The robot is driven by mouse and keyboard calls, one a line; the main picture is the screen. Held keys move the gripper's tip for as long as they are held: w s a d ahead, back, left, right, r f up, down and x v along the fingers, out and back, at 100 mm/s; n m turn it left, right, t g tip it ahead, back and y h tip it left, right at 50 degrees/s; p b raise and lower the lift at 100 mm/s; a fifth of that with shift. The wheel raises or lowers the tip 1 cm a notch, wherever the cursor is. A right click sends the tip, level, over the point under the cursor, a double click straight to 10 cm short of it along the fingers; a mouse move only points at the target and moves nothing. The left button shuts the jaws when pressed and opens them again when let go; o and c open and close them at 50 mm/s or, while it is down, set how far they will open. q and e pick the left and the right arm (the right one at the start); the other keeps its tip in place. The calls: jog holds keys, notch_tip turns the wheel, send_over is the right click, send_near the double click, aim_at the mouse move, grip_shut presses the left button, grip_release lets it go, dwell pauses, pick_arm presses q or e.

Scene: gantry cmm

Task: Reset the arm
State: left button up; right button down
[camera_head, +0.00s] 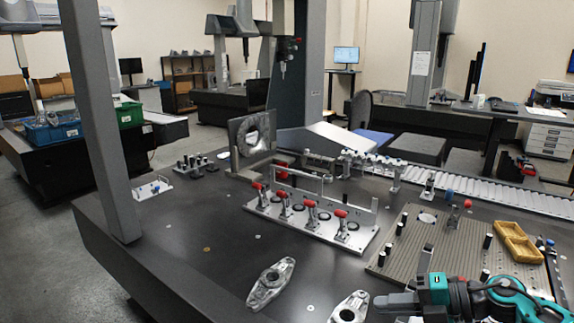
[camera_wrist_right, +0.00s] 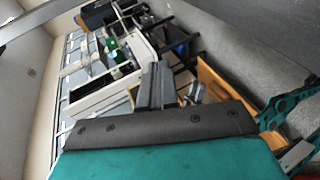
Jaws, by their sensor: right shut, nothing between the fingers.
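My right arm and gripper (camera_head: 396,302), teal and dark grey, come in at the lower right of the head view, over the front right of the dark table (camera_head: 185,262). The gripper's fingers point left and are shut with nothing between them. In the right wrist view the closed dark fingers (camera_wrist_right: 156,86) stand up beyond a teal and black housing, with room furniture behind them. My left gripper is in neither view.
Two metal castings (camera_head: 268,284) (camera_head: 350,308) lie at the table's front, the second close to my right gripper. A clamp fixture (camera_head: 312,222) with red knobs stands mid-table. A grooved plate (camera_head: 432,243) and yellow tray (camera_head: 517,243) are at right. A grey column (camera_head: 100,120) rises at left.

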jog(key=s+a+f+m+t+h, duration=0.1)
jog(key=s+a+f+m+t, duration=0.3)
jog(key=a+m+t, duration=0.65)
jog(key=s+d+f+m+g+h, duration=0.2)
jog(key=s+d+f+m+h, duration=0.2)
jog(key=s+f+m, duration=0.3)
jog(key=s+d+f+m+g+h, duration=0.3)
jog(key=s+f+m+h, duration=0.2)
jog(key=m, duration=0.5)
jog(key=shift+s+d+f+h, duration=0.4)
jog(key=shift+s+f, duration=0.55)
jog(key=shift+s, duration=0.3)
